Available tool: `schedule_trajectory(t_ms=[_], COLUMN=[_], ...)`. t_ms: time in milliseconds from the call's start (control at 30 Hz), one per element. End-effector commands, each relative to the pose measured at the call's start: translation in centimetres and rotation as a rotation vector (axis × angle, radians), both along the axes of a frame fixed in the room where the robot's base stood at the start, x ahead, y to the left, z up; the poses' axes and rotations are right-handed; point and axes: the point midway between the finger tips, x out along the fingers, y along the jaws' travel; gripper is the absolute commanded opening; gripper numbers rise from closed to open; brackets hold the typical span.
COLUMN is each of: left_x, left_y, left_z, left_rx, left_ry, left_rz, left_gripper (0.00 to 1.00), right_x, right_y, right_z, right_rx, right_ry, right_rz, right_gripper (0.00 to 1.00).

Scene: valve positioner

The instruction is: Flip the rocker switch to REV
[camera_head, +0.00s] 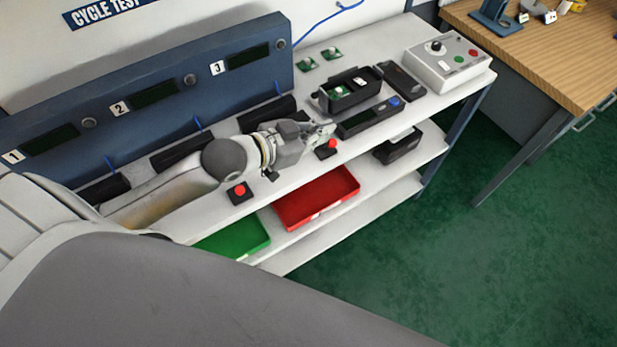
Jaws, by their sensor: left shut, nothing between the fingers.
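I cannot make out a rocker switch or a REV label at this size. A black open housing (348,98) with a green board and small white parts inside sits on the bench top. A dark flat unit with a blue round part (370,117) lies in front of it. My left gripper (328,130) is shut and empty above the bench's front part, left of the flat unit and close to a red push button (331,144) on a black base. The arm hides part of the bench behind it. My right gripper is not in view.
A light grey control box (447,60) with a black knob and coloured buttons stands at the bench's right end. A blue panel (150,95) with three numbered stations lines the back. Another red button (239,190), a red tray (316,197) and a green tray (236,237) show below my arm.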

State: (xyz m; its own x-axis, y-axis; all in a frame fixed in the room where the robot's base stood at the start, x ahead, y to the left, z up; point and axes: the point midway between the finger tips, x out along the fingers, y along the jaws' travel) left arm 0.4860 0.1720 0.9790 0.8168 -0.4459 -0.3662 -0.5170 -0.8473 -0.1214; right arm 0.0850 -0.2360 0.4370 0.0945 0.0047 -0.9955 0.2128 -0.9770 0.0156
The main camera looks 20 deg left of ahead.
Motion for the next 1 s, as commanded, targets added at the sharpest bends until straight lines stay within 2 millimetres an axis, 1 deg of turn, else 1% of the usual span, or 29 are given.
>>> schedule_trajectory(t_ms=[200,400,600,1000], left_x=[-2.6,-4.5,-5.3,-5.3], left_y=[-0.4,-0.2,-0.1,-0.1], left_z=[-2.9,-4.6,-5.3,-5.3], left_rx=[0.045,0.078,0.093,0.095], left_ry=[0.122,0.206,0.241,0.242], left_rz=[0.061,0.106,0.123,0.124], left_gripper=[0.00,0.00,0.00,0.00], right_x=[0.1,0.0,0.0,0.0], right_y=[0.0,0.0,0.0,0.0], right_z=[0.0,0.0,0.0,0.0], right_rx=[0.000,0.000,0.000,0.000], right_ry=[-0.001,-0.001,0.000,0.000], right_rz=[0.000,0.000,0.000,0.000], right_gripper=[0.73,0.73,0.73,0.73])
